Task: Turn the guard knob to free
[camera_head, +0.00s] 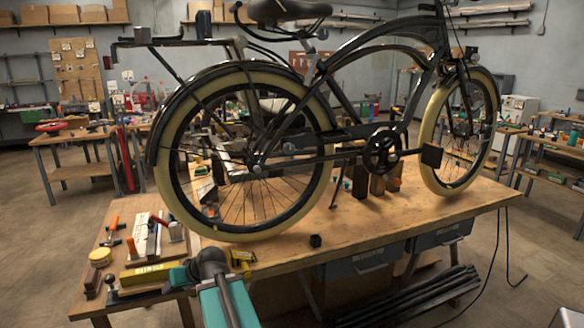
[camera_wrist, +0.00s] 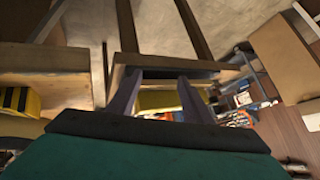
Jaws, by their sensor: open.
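A bicycle-like frame with cream tyres (camera_head: 240,232) stands upright on a wooden workbench (camera_head: 420,214). I cannot make out a guard knob for certain in either view. A small black block (camera_head: 316,241) lies on the bench below the rear wheel; I cannot tell what it is. In the wrist view my gripper (camera_wrist: 160,88) has its two dark fingers apart, with nothing held between them. A yellow object (camera_wrist: 158,99) shows beyond the fingers. In the head view my teal arm enters from the bottom, near the bench's front left corner.
A yellow-and-black item (camera_head: 241,258) sits at the bench's front edge. Grey drawers (camera_head: 365,262) hang below. Floor is open at front right.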

